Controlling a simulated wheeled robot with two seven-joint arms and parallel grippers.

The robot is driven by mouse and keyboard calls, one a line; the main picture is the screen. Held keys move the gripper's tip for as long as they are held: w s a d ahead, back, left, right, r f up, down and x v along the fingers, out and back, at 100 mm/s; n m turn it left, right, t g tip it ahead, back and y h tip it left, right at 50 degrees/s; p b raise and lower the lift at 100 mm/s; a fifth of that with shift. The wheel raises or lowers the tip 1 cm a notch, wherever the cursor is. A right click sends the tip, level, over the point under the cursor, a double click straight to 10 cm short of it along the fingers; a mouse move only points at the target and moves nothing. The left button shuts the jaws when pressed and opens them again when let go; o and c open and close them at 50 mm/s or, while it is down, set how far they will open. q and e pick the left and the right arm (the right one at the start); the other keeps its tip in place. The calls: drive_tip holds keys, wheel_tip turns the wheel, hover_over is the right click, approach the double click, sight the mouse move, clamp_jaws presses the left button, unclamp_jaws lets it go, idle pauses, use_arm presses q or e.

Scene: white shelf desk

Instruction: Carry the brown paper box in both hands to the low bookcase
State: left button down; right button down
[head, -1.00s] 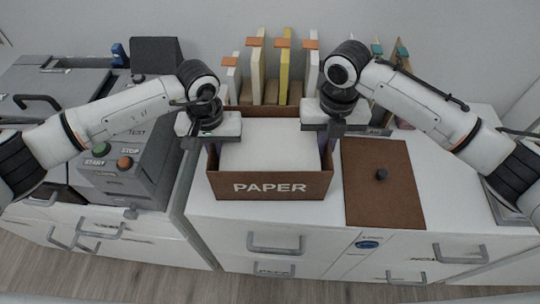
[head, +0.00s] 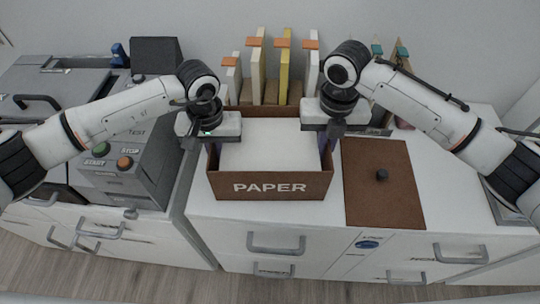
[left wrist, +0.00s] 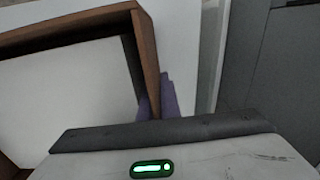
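The brown paper box (head: 270,188), marked PAPER, stands on the white cabinet top with white sheets inside. My left gripper (head: 209,146) is at its left wall. In the left wrist view its purple fingertips (left wrist: 157,102) lie close on either side of the brown box wall (left wrist: 148,50), one inside and one outside, shut on it. My right gripper (head: 326,146) reaches down at the box's right wall; its fingertips are mostly hidden, so its grip cannot be told. No low bookcase shows clearly.
A brown lid with a dark knob (head: 381,175) lies right of the box. Upright books (head: 284,70) with orange tabs stand behind it. A grey machine (head: 130,165) with START and STOP buttons is on the left. Drawer handles (head: 276,246) jut from the cabinet front.

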use_arm(q)
drive_tip(key=shift+w+r, duration=0.15)
drive_tip(key=shift+r, duration=0.15)
use_arm(e)
drive_tip(key=shift+w+r, duration=0.15)
drive_tip(key=shift+r, duration=0.15)
